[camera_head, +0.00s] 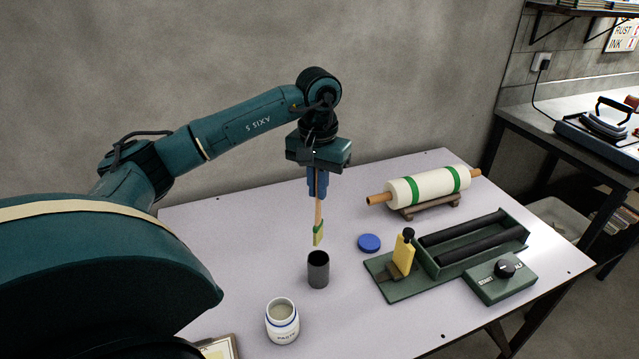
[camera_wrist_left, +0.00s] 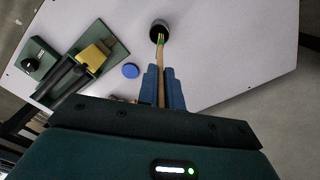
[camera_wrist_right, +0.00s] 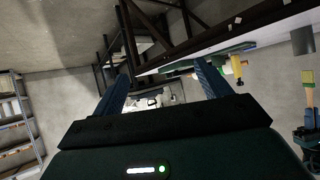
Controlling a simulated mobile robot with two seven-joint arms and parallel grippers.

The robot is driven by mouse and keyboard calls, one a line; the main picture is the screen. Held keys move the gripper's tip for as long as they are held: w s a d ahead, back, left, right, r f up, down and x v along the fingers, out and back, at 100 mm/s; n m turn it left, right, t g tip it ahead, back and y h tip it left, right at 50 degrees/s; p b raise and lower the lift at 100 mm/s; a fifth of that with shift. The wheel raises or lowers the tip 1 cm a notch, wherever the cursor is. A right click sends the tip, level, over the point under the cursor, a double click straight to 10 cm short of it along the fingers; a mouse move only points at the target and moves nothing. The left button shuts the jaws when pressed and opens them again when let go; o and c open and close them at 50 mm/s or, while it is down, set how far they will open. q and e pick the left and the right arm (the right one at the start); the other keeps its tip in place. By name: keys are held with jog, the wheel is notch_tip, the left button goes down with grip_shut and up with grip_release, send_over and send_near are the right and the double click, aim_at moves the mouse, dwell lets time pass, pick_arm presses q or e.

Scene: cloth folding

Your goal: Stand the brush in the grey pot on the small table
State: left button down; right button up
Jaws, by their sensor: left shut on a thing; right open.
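The brush (camera_head: 318,226) has a wooden handle, a green band and pale bristles. My left gripper (camera_head: 317,190) is shut on its handle and holds it nearly upright, bristles down. The grey pot (camera_head: 318,270) stands upright on the small table (camera_head: 235,240). In the head view the bristles are above the pot, apart from its rim. In the left wrist view the brush tip (camera_wrist_left: 161,38) overlaps the mouth of the pot (camera_wrist_left: 157,25). My right gripper (camera_wrist_right: 162,72) is open and empty, off to the side; the brush (camera_wrist_right: 309,85) also shows in its view.
A white paste jar (camera_head: 282,322) stands in front of the pot. A blue lid (camera_head: 369,243) lies to its right. A green roller device (camera_head: 450,255) with a yellow part and a wrapped roll (camera_head: 425,187) on a stand take up the right side.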

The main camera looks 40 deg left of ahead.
aim_at(318, 224)
pick_arm(q)
notch_tip(318, 224, down, 2)
jog(key=shift+f+b, duration=0.25)
jog(key=shift+b, duration=0.5)
notch_tip(318, 224, down, 2)
jog(key=shift+b, duration=0.75)
notch_tip(318, 224, down, 2)
jog(key=shift+b, duration=0.7)
jog(key=shift+f+b, duration=0.95)
jog(key=shift+f, duration=0.35)
jog(key=shift+f+b, duration=0.4)
jog(key=shift+f, duration=0.15)
pick_arm(e)
jog(key=shift+w+a+f+m+t+y, duration=0.15)
jog(key=shift+a+f, duration=0.1)
jog(key=shift+f, duration=0.3)
jog(key=shift+w+a+f+m+t+y, duration=0.1)
jog(key=shift+a+f, duration=0.1)
jog(key=shift+f, duration=0.35)
jog(key=shift+w+a+f+m+t+y, duration=0.15)
jog(key=shift+a+f, duration=0.1)
jog(key=shift+f, duration=0.3)
jog(key=shift+s, duration=0.1)
pick_arm(q)
jog(key=c, duration=1.5)
grip_release()
